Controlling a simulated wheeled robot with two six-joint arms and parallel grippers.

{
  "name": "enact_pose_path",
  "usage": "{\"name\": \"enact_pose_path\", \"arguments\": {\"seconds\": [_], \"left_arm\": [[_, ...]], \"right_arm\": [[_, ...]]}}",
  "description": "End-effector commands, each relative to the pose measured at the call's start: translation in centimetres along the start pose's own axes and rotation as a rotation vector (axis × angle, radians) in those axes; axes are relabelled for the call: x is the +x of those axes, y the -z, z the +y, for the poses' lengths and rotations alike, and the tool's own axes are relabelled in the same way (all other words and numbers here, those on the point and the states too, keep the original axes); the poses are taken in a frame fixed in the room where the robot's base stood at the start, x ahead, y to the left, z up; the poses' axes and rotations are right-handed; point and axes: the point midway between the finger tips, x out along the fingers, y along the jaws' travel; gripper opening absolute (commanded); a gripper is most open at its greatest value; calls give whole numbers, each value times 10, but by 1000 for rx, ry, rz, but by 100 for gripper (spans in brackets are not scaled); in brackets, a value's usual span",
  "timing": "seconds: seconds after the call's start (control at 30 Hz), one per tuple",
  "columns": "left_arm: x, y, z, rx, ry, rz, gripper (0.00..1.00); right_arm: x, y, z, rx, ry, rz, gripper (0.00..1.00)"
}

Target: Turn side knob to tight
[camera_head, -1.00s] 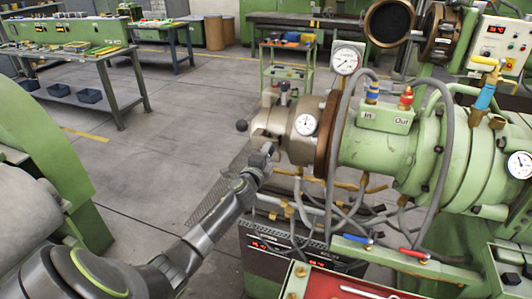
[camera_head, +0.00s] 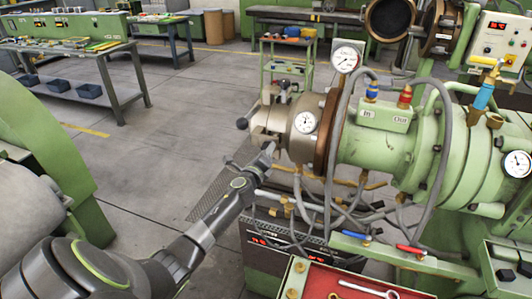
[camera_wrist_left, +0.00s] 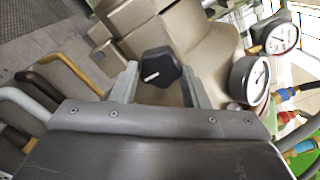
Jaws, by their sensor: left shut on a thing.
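The side knob (camera_wrist_left: 160,68) is black, faceted, with a short white mark on its face. It shows in the left wrist view between the two grey fingers of my left gripper (camera_wrist_left: 160,84), which is shut on it. In the head view my left gripper (camera_head: 268,152) is at the near lower side of the grey-beige extruder head (camera_head: 292,122), and the knob is hidden there. My right gripper is in neither view.
A round gauge (camera_head: 306,122) sits on the extruder head, with another gauge (camera_head: 346,60) above. Hoses and brass pipes (camera_head: 345,185) hang below the green barrel (camera_head: 375,145). A red tray (camera_head: 350,285) is at the front. Floor left of the head is clear.

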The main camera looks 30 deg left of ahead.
Motion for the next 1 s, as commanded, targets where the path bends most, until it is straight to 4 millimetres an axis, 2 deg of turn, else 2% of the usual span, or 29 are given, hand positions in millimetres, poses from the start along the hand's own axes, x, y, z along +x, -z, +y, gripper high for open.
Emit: {"name": "enact_pose_path", "arguments": {"seconds": [0.37, 0.4, 0.57, 0.87, 1.0], "left_arm": [[0, 1, 2, 8, -2, 2, 18], [0, 1, 2, 8, -2, 2, 42], [0, 1, 1, 7, -2, 1, 63], [-1, 0, 0, 6, -1, 0, 63], [-10, 0, 1, 5, -2, 1, 63]], "right_arm": [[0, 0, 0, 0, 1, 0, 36], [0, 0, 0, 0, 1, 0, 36], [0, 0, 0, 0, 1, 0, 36], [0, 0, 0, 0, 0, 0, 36], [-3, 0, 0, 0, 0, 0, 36]]}}
